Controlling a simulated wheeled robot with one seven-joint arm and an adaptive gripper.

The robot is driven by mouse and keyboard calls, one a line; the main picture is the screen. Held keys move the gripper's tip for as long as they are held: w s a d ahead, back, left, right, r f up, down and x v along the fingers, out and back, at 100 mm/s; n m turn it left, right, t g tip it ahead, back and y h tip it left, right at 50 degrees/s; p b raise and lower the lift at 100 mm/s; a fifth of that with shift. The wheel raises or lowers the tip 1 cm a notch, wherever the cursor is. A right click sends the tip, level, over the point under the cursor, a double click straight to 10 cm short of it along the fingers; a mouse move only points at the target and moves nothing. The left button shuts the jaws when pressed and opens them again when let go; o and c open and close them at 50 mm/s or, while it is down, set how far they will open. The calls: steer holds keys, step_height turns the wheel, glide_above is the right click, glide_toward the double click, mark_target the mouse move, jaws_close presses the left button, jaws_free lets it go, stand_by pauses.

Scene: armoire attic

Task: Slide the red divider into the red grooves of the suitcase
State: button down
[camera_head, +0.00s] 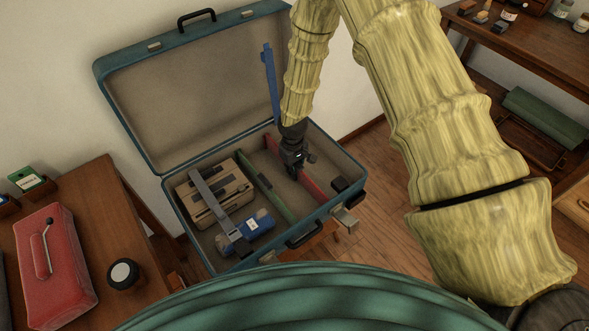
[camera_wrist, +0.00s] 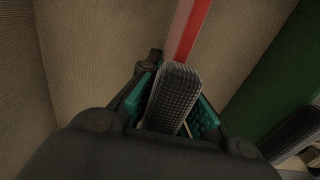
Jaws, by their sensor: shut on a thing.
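The open teal suitcase (camera_head: 183,207) has its lid raised at the back. The red divider (camera_head: 313,187) stands low inside its right part, running from the back wall toward the front wall. My gripper (camera_head: 295,170) reaches down into the suitcase and is shut on the divider near its middle. In the wrist view, a dark ridged grip sits between the teal finger pads of my gripper (camera_wrist: 174,105), and the red divider (camera_wrist: 187,35) extends beyond it. The red grooves cannot be made out, so I cannot tell whether the divider's ends sit in them.
A green divider (camera_head: 265,190) stands left of the red one. A blue divider (camera_head: 270,85) rises against the lid. A grey bar (camera_head: 207,190), a tan case (camera_head: 228,188) and a blue item (camera_head: 258,226) fill the left part.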

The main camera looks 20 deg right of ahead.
steer(key=shift+f, duration=0.35)
steer(key=c, duration=1.5)
jaws_free()
step_height(320, 180, up, 12)
steer(key=shift+a+r, duration=0.1)
